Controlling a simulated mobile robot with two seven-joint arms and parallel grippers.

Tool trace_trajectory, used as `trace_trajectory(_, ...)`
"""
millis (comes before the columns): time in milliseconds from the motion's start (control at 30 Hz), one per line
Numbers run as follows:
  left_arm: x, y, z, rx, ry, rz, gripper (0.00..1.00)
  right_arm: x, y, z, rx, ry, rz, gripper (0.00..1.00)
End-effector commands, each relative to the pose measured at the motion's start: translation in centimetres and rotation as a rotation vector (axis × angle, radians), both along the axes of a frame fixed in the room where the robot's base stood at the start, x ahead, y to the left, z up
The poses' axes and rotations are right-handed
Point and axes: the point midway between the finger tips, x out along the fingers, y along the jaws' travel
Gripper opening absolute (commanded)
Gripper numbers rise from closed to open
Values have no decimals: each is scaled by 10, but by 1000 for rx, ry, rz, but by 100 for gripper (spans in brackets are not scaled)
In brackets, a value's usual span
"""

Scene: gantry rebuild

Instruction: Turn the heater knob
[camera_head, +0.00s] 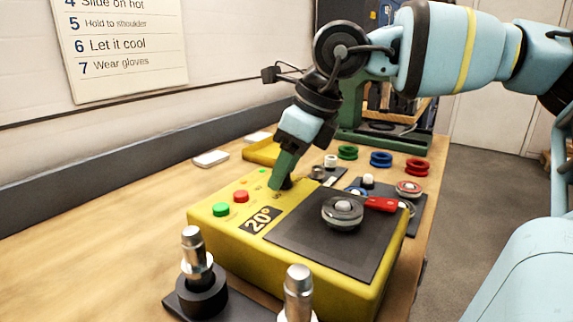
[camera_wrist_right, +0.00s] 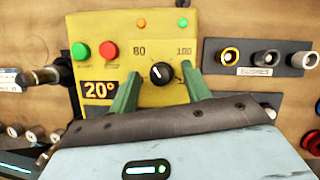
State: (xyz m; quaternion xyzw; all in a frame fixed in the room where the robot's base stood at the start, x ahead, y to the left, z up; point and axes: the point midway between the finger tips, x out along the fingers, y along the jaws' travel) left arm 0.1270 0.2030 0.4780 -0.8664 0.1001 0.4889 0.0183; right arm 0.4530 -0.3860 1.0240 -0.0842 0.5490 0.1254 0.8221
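The heater is a yellow box (camera_head: 340,265) on the bench, with a display (camera_head: 260,219) reading 20°. Its black knob (camera_wrist_right: 161,73) with a white pointer sits between the marks 80 and 100 in the right wrist view; the pointer is turned to the upper left, toward the 80 side. In the head view the knob is mostly hidden by my right gripper (camera_head: 279,182), which reaches down to the panel. In the wrist view its green fingers (camera_wrist_right: 160,70) are open, one on each side of the knob, with gaps showing. My left gripper is not in view.
Green (camera_head: 221,209) and red (camera_head: 241,196) buttons sit beside the display. A grey ring (camera_head: 342,211) and a red-handled part (camera_head: 380,204) are on the dark plate. Metal posts (camera_head: 298,290) stand in front. Coloured rings (camera_head: 381,159) and a green press (camera_head: 400,140) are behind.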

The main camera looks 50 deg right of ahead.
Motion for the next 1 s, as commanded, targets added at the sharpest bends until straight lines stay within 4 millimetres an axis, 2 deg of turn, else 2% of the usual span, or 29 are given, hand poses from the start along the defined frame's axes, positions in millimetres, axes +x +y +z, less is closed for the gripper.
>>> trace_trajectory(233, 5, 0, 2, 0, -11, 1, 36, -3, -1, 10, 1, -2, -1, 48)
trace_trajectory(633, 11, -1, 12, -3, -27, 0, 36, -24, -8, 64, -1, -3, -2, 48)
trace_trajectory(800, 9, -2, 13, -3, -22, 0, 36, -28, -9, 72, 0, 0, 0, 48)
trace_trajectory(1000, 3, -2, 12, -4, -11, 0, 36, -29, -9, 72, 0, 0, 0, 48)
